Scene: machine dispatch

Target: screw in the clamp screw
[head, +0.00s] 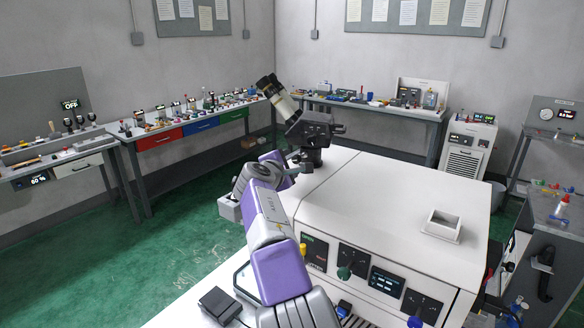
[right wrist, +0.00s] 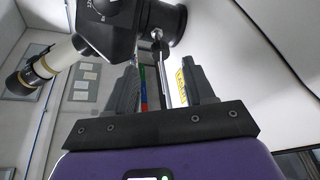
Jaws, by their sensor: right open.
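A black microscope-like head (head: 312,130) with a cream and black eyepiece tube (head: 281,99) stands on the white machine's top. It fills the upper part of the right wrist view (right wrist: 120,30). A thin shiny metal rod with a small rounded end (right wrist: 157,36), which looks like the clamp screw, shows beside the black body. My right gripper (right wrist: 160,70) is open, with the rod seen between its two grey fingers and gaps on both sides. In the head view my right gripper (head: 296,160) is close to the microscope's base, partly hidden by my purple arm. My left gripper is out of view.
The white machine (head: 385,205) has a front panel of knobs and screens. A small open white box (head: 442,225) sits on its top at the right. Most of the top is clear. Benches with tools line the walls.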

